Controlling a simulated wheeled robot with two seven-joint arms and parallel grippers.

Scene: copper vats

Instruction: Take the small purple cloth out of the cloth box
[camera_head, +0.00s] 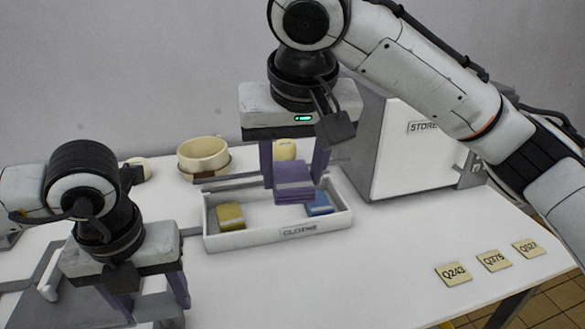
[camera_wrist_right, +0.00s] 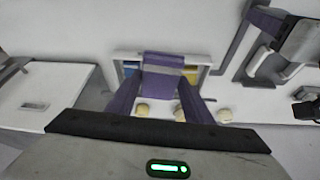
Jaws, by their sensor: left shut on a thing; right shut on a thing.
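The small purple cloth (camera_head: 293,178) is folded and held between the fingers of my right gripper (camera_head: 293,166). It hangs over the cloth box (camera_head: 300,235), seemingly above its floor, and covers part of the inside. The cloth also shows in the right wrist view (camera_wrist_right: 163,66). A yellow cloth (camera_head: 230,217) lies in the box's left part and a blue cloth (camera_head: 318,205) in its right part. My left gripper (camera_head: 155,300) is low at the left front, away from the box, shut on a pale thing that I cannot identify.
A cream bowl (camera_head: 203,157) stands behind the box. A grey and white cabinet (camera_head: 415,150) marked STORE stands at the right back. Three labelled tags (camera_head: 493,261) lie at the front right. The table in front of the box is clear.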

